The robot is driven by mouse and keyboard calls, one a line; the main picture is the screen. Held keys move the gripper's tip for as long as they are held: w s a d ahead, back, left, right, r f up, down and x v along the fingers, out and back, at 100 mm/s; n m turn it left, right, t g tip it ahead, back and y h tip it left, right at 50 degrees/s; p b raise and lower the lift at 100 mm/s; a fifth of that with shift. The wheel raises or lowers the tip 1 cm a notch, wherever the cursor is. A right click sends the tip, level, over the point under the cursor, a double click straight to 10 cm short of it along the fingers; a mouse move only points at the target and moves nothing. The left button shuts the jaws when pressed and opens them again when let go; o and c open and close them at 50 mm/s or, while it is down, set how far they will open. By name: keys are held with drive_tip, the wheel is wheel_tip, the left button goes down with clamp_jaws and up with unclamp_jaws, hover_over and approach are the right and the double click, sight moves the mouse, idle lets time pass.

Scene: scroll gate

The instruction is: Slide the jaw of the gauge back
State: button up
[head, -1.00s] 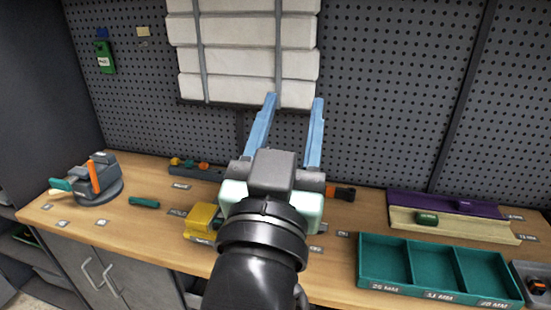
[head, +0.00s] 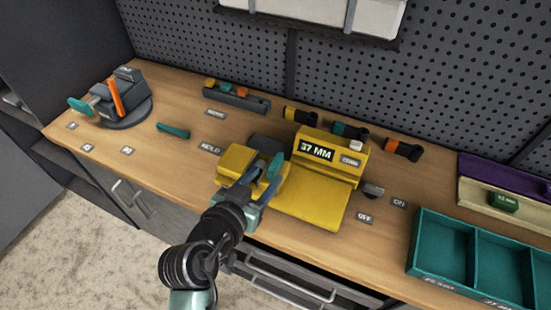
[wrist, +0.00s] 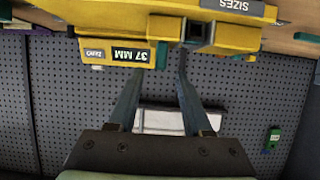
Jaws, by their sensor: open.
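The yellow gauge (head: 318,205) stands on the bench, with a display (head: 316,150) reading 37 MM. Its yellow jaw block (head: 236,161) is at the left of the gauge, partly hidden by my gripper. My gripper (head: 262,170) is open at the jaw block's right part, with its blue fingers apart. In the wrist view the gripper (wrist: 160,62) points toward the gauge, which appears upside down. The display (wrist: 128,54) shows near the left fingertip, and a yellow block marked SIZES (wrist: 235,8) is near the right one. I cannot tell whether a finger touches anything.
A dark knob (head: 372,190) sits right of the gauge by ON and OFF labels. Black-handled tools (head: 300,117) lie behind it. A teal divided tray (head: 440,247) is at the right. A grey vise-like fixture (head: 122,100) is at the far left. The front-left bench is mostly clear.

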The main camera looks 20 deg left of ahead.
sight(270, 170)
drive_tip(key=x, duration=0.6)
drive_tip(key=shift+w+f+p, duration=0.15)
drive_tip(key=shift+w+p, duration=0.15)
drive_tip(key=shift+w, duration=0.1)
drive_tip(key=shift+c, duration=0.3)
clamp_jaws()
idle(0.7)
